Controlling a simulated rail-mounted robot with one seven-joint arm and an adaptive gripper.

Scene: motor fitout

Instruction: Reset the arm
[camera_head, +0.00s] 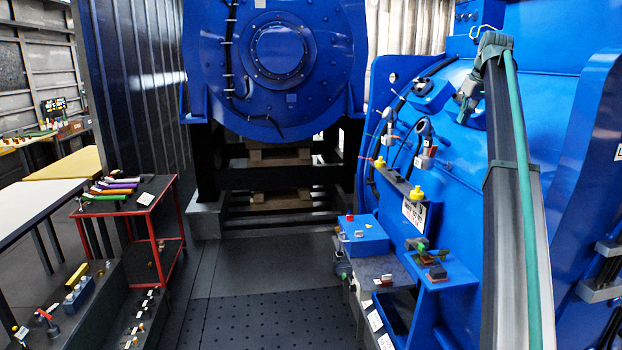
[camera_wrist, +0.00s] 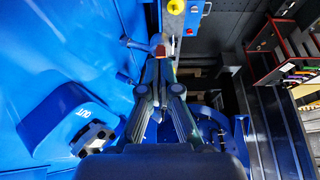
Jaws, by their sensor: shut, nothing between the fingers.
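My arm rises along the right side of the head view and bends over at its top. My gripper (camera_head: 464,112) hangs from that bend, in front of the large blue motor housing (camera_head: 540,120). In the wrist view my gripper (camera_wrist: 160,68) points up the picture, its fingers together with nothing seen between them. An orange-and-white fitting shows just past the fingertips there; I cannot tell whether it is near or far behind them.
A blue box (camera_head: 363,235) with a red button and a blue bracket (camera_head: 440,268) stand below the gripper. Cables with connectors (camera_head: 425,157) hang on the housing. A red-framed cart (camera_head: 160,196) with coloured tools stands left. The middle floor (camera_head: 262,265) is clear.

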